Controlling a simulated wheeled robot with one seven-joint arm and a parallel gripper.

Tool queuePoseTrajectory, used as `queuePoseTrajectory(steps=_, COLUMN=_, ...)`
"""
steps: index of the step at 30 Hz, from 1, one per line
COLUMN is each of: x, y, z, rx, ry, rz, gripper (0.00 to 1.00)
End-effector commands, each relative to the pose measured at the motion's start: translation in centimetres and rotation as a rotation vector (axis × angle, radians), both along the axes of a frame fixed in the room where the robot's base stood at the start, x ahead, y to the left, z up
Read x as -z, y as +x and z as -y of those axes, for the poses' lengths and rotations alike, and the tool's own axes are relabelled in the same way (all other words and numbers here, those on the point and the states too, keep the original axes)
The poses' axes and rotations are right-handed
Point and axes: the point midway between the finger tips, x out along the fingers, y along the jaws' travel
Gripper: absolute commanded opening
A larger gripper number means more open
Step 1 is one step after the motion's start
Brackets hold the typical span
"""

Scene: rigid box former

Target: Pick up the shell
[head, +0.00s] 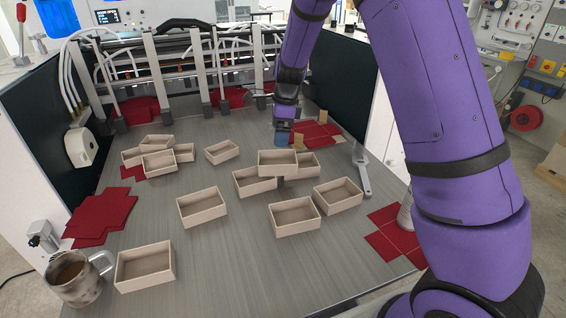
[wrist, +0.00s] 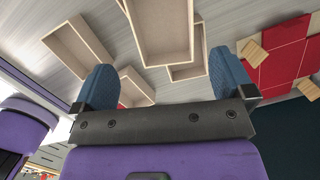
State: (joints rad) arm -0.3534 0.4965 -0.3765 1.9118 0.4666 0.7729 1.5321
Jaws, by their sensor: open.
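Several pale beige open-topped box shells lie on the grey table; I cannot tell which one is meant. The closest to my gripper (head: 283,138) are a raised shell (head: 278,171) resting on others, a shell (head: 308,170) behind it and a shell (head: 243,188) at its front left. My gripper is open and empty, beyond the stacked shells, with no visible contact.
Loose shells (head: 202,208) and a left cluster (head: 158,164) cover much of the table. Red flat blanks (head: 103,213) lie at the left, back and right. A metal mug (head: 75,280) stands front left. The front middle is clear.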

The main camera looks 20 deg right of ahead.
Motion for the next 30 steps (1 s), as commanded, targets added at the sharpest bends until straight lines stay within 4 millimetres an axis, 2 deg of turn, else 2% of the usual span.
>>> queuePoseTrajectory(steps=5, x=1.5, y=0.1, z=-0.1, rx=0.005, ry=0.000, rz=-0.003, gripper=1.00)
queuePoseTrajectory(steps=12, x=4.9, y=0.2, z=-0.6, rx=0.005, ry=0.000, rz=-0.003, gripper=1.00)
queuePoseTrajectory(steps=20, x=6.7, y=0.3, z=-0.6, rx=0.003, ry=0.000, rz=-0.003, gripper=1.00)
queuePoseTrajectory(steps=27, x=9.9, y=0.4, z=-0.7, rx=0.002, ry=0.000, rz=-0.003, gripper=1.00)
queuePoseTrajectory(steps=30, x=10.7, y=0.5, z=-0.8, rx=0.003, ry=-0.001, rz=-0.002, gripper=1.00)
